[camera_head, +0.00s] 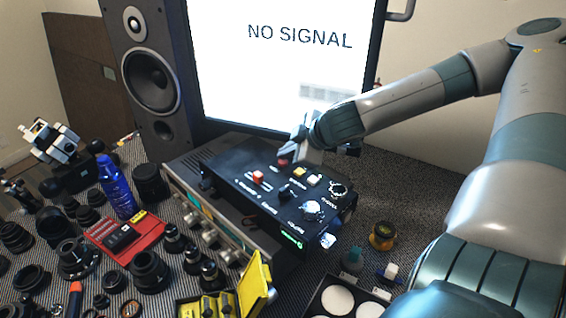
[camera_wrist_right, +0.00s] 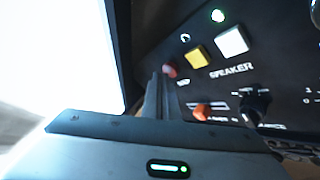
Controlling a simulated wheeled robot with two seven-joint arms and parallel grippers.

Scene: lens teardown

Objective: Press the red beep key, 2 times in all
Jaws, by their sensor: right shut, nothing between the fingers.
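The black control box (camera_head: 232,160) has a row of keys on its sloping top. The red beep key (camera_head: 283,162) is at the far end of the row, beside the yellow and white keys. In the right wrist view the red key (camera_wrist_right: 170,69) shows just past the fingertips, partly hidden by them. My right gripper (camera_head: 292,152) is shut and empty, its tips right at the red key; I cannot tell whether they touch it. It also shows in the right wrist view (camera_wrist_right: 158,85). My left gripper is not in view.
The yellow key (camera_head: 299,173) and white key (camera_head: 314,180) sit close beside the red one. Another red control (camera_head: 258,176) is nearer the front. A bright screen (camera_head: 270,80) and a speaker (camera_head: 150,75) stand behind. Lenses and a blue bottle (camera_head: 116,188) crowd the left.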

